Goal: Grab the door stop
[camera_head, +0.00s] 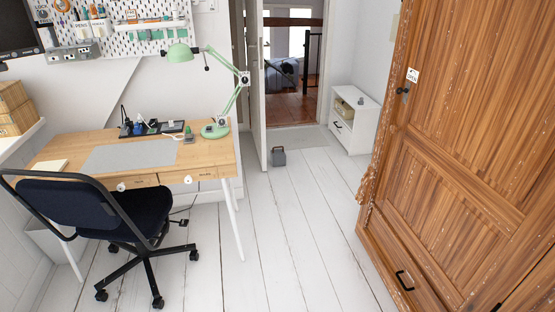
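A small dark grey door stop (279,157) with a handle loop on top stands on the white plank floor. It is just right of the lower edge of the open white door (255,90), near the doorway. I cannot tell whether it touches the door. Neither of my grippers shows in the head view.
A wooden desk (215,158) with a green lamp (181,53) stands at left, with a dark office chair (110,215) before it. A white cabinet (354,115) stands right of the doorway, a wooden wardrobe (470,120) at right. The floor (290,230) between is clear.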

